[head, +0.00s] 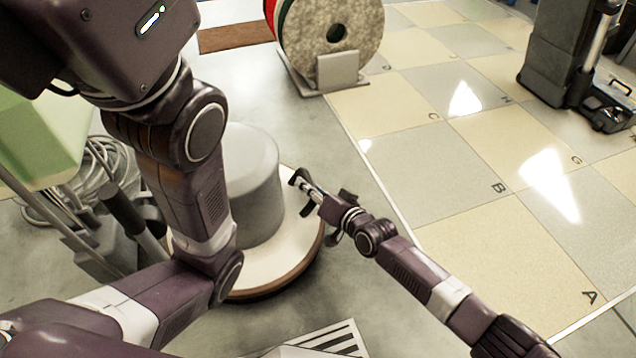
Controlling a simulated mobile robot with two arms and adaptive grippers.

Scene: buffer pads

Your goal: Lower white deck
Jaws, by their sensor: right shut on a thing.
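The white deck (285,255) is a broad, round, pale disc with a brown rim, low over the grey floor left of the picture's middle. A grey cylinder (252,170) stands on it. My right gripper (304,192) reaches in from the lower right and is shut at the deck's right edge, near the cylinder. Its fingers hide the part they hold. The deck's left side is hidden behind my left arm. I cannot tell how far the deck is off the floor. My left gripper does not show.
Coiled hose (100,165) and a green block (40,135) are at left. A striped board (335,342) lies in front. Dark equipment (565,60) stands at far right. The lettered tile floor (490,130) is mostly clear.

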